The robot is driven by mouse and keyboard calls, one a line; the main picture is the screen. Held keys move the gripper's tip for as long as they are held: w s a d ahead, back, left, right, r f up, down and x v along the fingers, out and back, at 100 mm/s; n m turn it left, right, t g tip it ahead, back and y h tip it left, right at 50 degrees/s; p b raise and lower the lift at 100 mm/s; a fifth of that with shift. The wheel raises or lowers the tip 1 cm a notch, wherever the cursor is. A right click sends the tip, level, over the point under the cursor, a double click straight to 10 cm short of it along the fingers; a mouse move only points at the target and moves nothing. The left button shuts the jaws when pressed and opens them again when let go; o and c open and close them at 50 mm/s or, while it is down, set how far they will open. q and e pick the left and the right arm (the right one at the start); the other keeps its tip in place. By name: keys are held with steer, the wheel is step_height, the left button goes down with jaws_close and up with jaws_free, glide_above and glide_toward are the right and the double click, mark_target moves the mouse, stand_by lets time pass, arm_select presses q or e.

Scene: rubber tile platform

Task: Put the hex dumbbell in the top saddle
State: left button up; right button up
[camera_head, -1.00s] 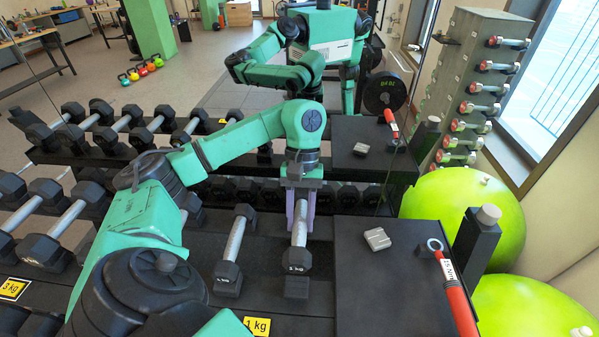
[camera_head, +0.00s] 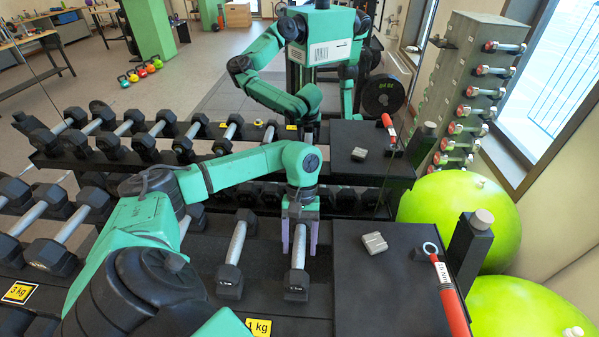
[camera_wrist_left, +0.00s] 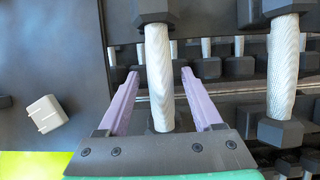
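A hex dumbbell (camera_head: 297,283) with black heads and a pale metal handle lies on the black rack, just left of a black box top. It also shows in the wrist view, its handle (camera_wrist_left: 159,75) running between two purple fingers. My left gripper (camera_head: 300,250) reaches down over this dumbbell, one finger on each side of the handle. In the wrist view the left gripper (camera_wrist_left: 165,80) has visible gaps beside the handle, so it is open. I cannot tell which part is the top saddle. My right gripper is not in view.
Another hex dumbbell (camera_head: 231,277) lies close on the left. More dumbbells (camera_head: 50,255) fill the left side. The black box top (camera_head: 385,295) on the right carries a small grey block (camera_head: 374,243) and a red-handled tool (camera_head: 450,295). A mirror behind repeats the rack and robot.

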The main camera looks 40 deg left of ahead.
mark_target(301, 233)
arm_select(q)
steer(key=shift+r, duration=0.15)
steer(key=b+v, duration=0.3)
steer(key=v, duration=0.3)
steer(key=shift+w+a+r, duration=0.15)
steer(key=shift+w+a, duration=0.05)
steer(key=shift+w, duration=0.1)
steer(key=p+v, duration=0.1)
steer(key=v, duration=0.1)
steer(key=p+v, duration=0.1)
steer(key=v, duration=0.2)
steer(key=shift+s+r, duration=0.2)
steer(key=shift+r, duration=0.05)
